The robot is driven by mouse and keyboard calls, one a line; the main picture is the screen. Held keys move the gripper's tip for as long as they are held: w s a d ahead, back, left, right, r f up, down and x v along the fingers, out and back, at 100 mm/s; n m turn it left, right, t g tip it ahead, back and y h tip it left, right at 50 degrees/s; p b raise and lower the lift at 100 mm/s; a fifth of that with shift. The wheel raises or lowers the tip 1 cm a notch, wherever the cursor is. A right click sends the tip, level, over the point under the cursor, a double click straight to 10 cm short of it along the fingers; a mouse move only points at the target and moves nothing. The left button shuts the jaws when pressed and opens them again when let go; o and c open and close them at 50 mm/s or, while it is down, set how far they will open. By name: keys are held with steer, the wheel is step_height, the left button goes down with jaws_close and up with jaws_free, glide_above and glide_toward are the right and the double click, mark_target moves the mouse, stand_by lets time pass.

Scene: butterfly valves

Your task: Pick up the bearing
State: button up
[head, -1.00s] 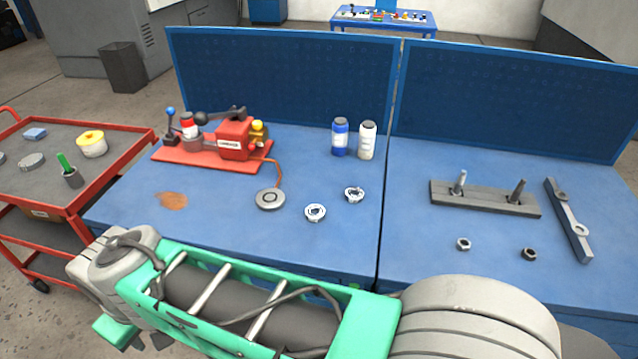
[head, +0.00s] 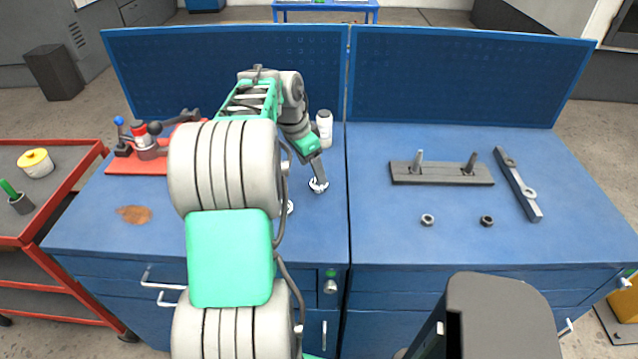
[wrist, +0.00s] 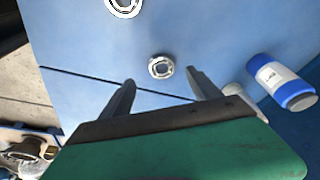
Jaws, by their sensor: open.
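Two silver rings that look like bearings lie on the blue workbench (head: 100,225). One bearing (head: 318,186) is at the tip of my gripper (head: 317,168) in the head view; the other (head: 291,207) is partly hidden behind my arm. In the wrist view my gripper (wrist: 160,80) is open, its fingers apart and empty. The nearer bearing (wrist: 161,67) appears between and just beyond the fingertips, lying flat on the bench. The second bearing (wrist: 125,6) is cut off by the top edge. I cannot tell whether the fingers touch the bench.
A white bottle (head: 325,128) stands close behind my gripper; a blue-capped bottle (wrist: 282,82) shows at right in the wrist view. A red clamp device (head: 140,160) is left of my arm. A grey block with pins (head: 440,173), a bar (head: 517,184) and two nuts lie right.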

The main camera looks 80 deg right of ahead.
mark_target(316, 189)
steer(key=p+x, duration=0.1)
steer(key=x, duration=0.5)
steer(key=shift+d+f, duration=0.1)
steer(key=shift+d, duration=0.05)
steer(key=shift+c, duration=0.4)
jaws_close()
